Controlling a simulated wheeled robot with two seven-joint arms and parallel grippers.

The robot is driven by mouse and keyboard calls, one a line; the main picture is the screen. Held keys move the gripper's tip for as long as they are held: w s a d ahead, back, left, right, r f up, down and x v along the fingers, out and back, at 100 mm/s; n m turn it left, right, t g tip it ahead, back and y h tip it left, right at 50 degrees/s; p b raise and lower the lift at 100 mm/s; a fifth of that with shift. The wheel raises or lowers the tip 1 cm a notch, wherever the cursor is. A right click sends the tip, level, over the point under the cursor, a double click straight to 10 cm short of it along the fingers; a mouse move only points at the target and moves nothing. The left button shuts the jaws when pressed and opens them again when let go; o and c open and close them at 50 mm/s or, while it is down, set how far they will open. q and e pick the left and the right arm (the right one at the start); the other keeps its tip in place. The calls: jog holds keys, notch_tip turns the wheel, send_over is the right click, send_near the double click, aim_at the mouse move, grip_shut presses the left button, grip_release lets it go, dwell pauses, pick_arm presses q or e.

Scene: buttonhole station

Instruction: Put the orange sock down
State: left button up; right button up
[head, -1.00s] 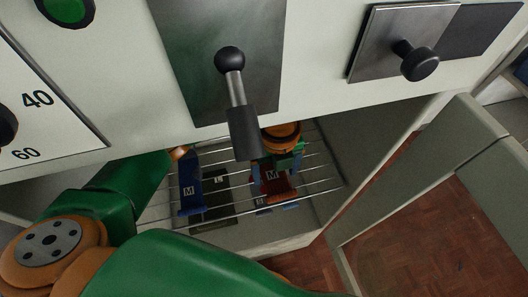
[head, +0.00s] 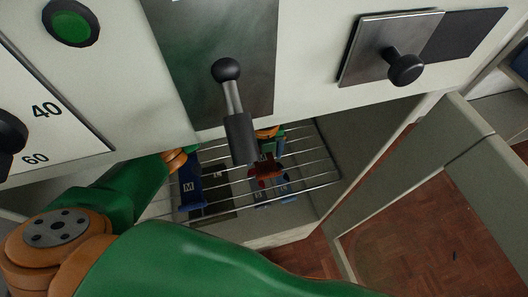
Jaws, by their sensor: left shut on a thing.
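My left arm comes in from the left and passes under the overhanging panel. The sock looks bunched and dark in the shade. It is at the rack, but I cannot tell whether it touches the wires.
The lever (head: 238,138) hangs close in front. The rack's right end is bare.

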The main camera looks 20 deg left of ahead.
pick_arm(q)
jog(key=shift+f, duration=0.2)
jog(key=o, duration=1.1)
jog(key=shift+r, duration=0.1)
notch_tip(320, 180, up, 8)
jog(key=shift+f+b, duration=0.1)
jog(key=shift+b, duration=0.2)
